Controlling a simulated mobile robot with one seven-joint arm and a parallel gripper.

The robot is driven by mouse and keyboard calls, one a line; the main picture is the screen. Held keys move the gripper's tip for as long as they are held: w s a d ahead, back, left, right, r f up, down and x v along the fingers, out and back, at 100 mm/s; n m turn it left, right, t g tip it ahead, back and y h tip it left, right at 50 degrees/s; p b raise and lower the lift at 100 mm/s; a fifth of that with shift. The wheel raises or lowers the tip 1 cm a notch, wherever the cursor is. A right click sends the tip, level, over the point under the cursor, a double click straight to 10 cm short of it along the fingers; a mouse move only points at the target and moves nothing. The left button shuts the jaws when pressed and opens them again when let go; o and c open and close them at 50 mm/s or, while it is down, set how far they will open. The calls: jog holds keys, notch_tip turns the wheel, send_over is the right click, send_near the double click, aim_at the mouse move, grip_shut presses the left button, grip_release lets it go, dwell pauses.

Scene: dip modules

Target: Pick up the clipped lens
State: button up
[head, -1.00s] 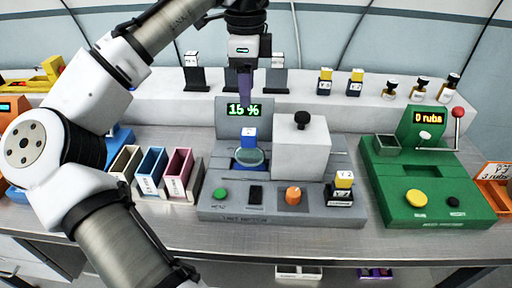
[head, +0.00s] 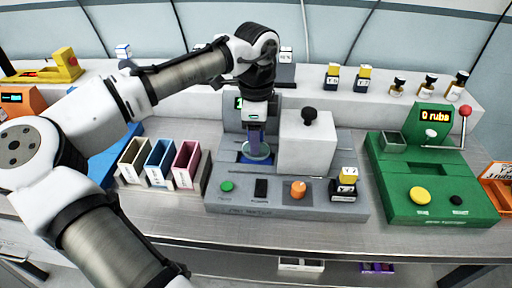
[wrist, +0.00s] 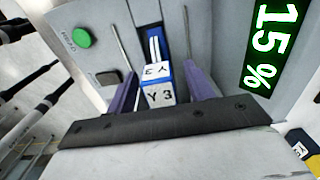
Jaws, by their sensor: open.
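The clipped lens (head: 257,152) is a round, greenish glass disc in the blue-lined recess of the grey machine (head: 225,197). Its blue clip with a white Y3 block (wrist: 158,90) shows in the wrist view, but my gripper mostly hides it in the head view. My gripper (head: 256,142) points down right over the lens. In the wrist view its two purple fingers (wrist: 163,78) are open, one on each side of the clip, with a gap visible. The disc itself is not clear in the wrist view.
A pale box with a black knob (head: 309,114) stands close right of my gripper. The 15 % display (wrist: 264,45) is close behind. Three bins (head: 185,165) stand left. A yellow-topped block (head: 348,180) sits at front right, with a green machine (head: 436,205) beyond.

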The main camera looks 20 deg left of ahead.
jog(key=shift+c, duration=0.4)
grip_shut()
notch_tip(320, 180, up, 20)
dwell(0.6)
